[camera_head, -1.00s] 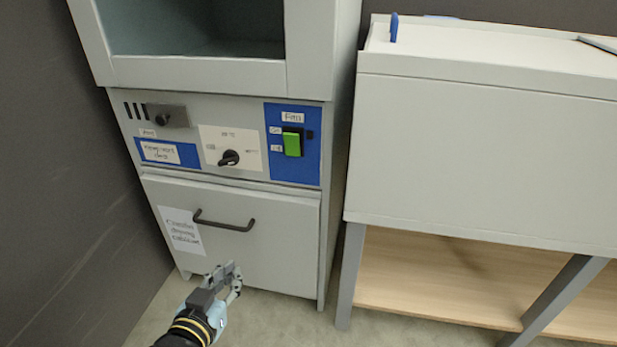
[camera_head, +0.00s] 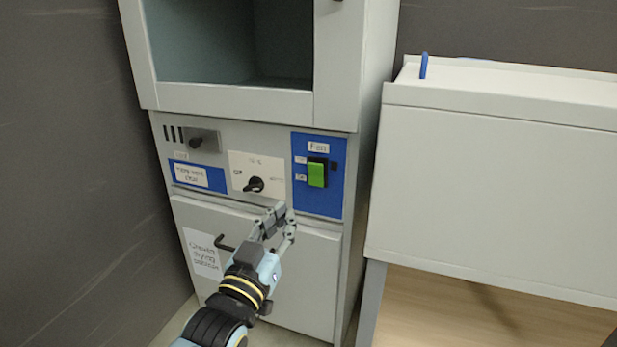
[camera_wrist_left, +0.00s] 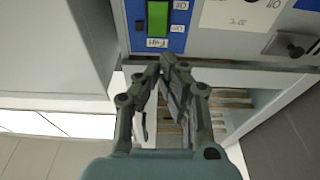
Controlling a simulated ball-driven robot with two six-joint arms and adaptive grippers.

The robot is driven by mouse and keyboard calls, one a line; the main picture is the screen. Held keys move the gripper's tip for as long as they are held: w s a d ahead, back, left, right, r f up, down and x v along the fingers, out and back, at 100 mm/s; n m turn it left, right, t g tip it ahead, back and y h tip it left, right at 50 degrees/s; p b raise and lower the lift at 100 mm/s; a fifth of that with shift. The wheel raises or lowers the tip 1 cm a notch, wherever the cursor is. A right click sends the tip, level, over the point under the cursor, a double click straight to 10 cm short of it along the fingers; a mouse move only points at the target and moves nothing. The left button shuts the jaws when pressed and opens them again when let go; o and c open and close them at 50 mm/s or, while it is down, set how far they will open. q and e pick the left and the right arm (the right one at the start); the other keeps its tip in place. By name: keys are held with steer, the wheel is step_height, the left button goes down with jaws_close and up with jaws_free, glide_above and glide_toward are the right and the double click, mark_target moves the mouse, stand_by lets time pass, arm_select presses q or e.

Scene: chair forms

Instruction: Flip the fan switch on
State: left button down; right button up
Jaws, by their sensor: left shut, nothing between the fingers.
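The fan switch (camera_head: 317,174) is a green rocker in a black frame on a blue panel (camera_head: 318,203) labelled "Fan", at the right of the cabinet's control strip. In the left wrist view the green switch (camera_wrist_left: 157,18) shows at the top, just beyond the fingertips. My left gripper (camera_head: 281,211) is shut and empty, in front of the cabinet, below and to the left of the switch and apart from it. It also shows in the left wrist view (camera_wrist_left: 172,62). The small lettering beside the switch is too blurred to read. My right gripper is not in view.
A black knob (camera_head: 254,185) sits left of the switch, with another dark knob (camera_head: 200,140) farther left. The door handle (camera_head: 224,243) is partly behind my left arm. A grey bench (camera_head: 500,190) stands to the right. A dark wall (camera_head: 75,180) is at left.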

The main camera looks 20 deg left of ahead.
arm_select(q)
steer(key=b, duration=0.2)
glide_toward(313, 168)
steer(key=w, duration=0.4)
steer(key=w+r+b, duration=0.1)
steer(key=w, duration=0.1)
steer(key=shift+w+d, duration=0.1)
steer(key=shift+w, duration=0.1)
steer(key=shift+w+r, duration=0.15)
steer(key=shift+w, duration=0.25)
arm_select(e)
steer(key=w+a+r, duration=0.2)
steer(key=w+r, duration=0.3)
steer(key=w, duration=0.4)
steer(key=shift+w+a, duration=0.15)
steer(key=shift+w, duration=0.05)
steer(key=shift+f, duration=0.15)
